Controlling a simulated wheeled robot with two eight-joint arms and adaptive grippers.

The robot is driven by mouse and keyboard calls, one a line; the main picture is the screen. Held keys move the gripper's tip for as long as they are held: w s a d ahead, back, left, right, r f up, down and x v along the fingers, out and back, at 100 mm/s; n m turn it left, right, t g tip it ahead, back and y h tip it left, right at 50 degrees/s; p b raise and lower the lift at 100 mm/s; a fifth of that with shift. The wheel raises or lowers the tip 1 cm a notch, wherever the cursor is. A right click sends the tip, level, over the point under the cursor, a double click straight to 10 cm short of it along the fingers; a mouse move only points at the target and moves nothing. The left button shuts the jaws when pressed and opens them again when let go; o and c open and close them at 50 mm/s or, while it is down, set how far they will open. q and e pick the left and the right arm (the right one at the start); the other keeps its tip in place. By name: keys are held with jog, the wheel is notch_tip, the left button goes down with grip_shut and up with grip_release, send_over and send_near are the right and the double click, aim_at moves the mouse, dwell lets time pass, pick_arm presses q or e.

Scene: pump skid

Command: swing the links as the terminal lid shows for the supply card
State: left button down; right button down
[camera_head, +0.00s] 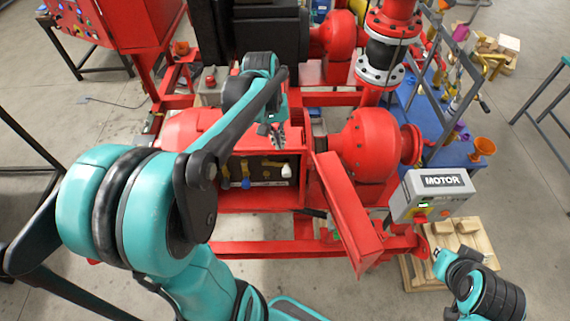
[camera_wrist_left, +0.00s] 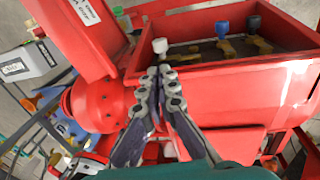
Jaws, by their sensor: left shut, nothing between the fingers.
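The terminal box (camera_head: 225,197) is open on the red motor, with a dark inside. It also shows in the left wrist view (camera_wrist_left: 225,92). Inside are brass links with a white knob (camera_wrist_left: 160,46), a blue knob (camera_wrist_left: 222,28) and a dark knob (camera_wrist_left: 254,22). The red terminal lid (camera_head: 345,210) hangs open at the right side of the box; in the left wrist view it carries a white label (camera_wrist_left: 82,10), too small to read. My left gripper (camera_head: 279,142) is shut and empty above the box, with its tips just below the white knob in the wrist view.
A grey box marked MOTOR (camera_head: 438,193) stands right of the lid. A red pump casing (camera_head: 370,145) and a flanged pipe (camera_head: 385,60) are behind the lid. A blue bench (camera_head: 428,125) with loose items is at the right. My right arm (camera_head: 485,295) is at the lower right.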

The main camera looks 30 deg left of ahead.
aim_at(289, 171)
pick_arm(q)
jog(key=f, duration=0.4)
jog(key=d+f, duration=0.1)
jog(key=f, duration=0.3)
jog(key=w+f, duration=0.1)
jog(key=f, duration=0.3)
jog(key=shift+w+d+f, duration=0.1)
jog(key=shift+d+f, duration=0.05)
jog(key=shift+f, duration=0.05)
jog(key=shift+w+d+f+g+y+b, duration=0.1)
jog(key=shift+d+f+g+y+b, duration=0.1)
jog(key=shift+f+g+y+b, duration=0.4)
jog(key=shift+b, duration=0.45)
jog(key=f+b, duration=0.2)
jog(key=b, duration=0.1)
jog(key=f+b, duration=0.1)
jog(key=shift+w+d+f, duration=0.15)
jog(key=shift+w+d, duration=0.1)
jog(key=shift+d, duration=0.15)
jog(key=shift+s+a+f+b, duration=0.1)
jog(key=shift+a+f+b, duration=0.05)
jog(key=shift+f+b, duration=1.3)
jog(key=shift+r, duration=0.15)
jog(key=r, duration=1.2)
jog(key=shift+s, duration=0.2)
jog(key=shift+f+b, duration=0.1)
jog(key=shift+b, duration=0.25)
